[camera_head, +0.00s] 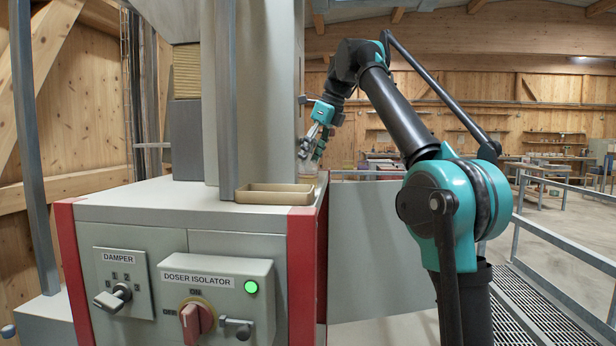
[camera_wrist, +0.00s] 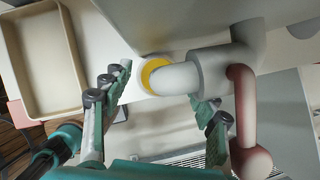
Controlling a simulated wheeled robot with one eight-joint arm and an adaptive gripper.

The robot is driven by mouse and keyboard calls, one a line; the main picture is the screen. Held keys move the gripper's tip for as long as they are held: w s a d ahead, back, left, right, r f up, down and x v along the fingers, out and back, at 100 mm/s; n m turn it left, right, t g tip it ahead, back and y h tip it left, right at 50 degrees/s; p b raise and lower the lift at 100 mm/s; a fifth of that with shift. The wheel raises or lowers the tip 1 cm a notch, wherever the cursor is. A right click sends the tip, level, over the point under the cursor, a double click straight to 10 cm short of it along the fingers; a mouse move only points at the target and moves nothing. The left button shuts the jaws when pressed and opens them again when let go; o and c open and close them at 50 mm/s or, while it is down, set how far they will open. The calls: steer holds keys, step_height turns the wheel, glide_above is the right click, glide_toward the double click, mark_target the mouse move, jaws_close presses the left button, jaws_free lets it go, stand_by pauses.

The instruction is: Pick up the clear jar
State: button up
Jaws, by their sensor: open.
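The clear jar (camera_head: 307,168) shows faintly in the head view, small and see-through, at the back right edge of the cabinet top. In the wrist view, a round yellow ring (camera_wrist: 147,76) lies just ahead between my fingers and looks like part of the jar; a grey spout (camera_wrist: 185,80) covers much of it. My gripper (camera_head: 313,152) points down close above the jar in the head view. Its fingers also show in the wrist view (camera_wrist: 166,92), spread apart with nothing clasped. I cannot tell whether a finger touches the jar.
A shallow beige tray (camera_head: 275,197) lies on the cabinet top (camera_head: 150,205), left of my fingers in the wrist view. The grey spout has a reddish handle (camera_wrist: 243,105) beside my right finger. A tall grey column (camera_head: 250,90) stands left of my gripper.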

steer(key=shift+f, duration=0.45)
steer(key=shift+c, duration=0.2)
steer(key=c, duration=1)
steer(key=shift+r, duration=0.15)
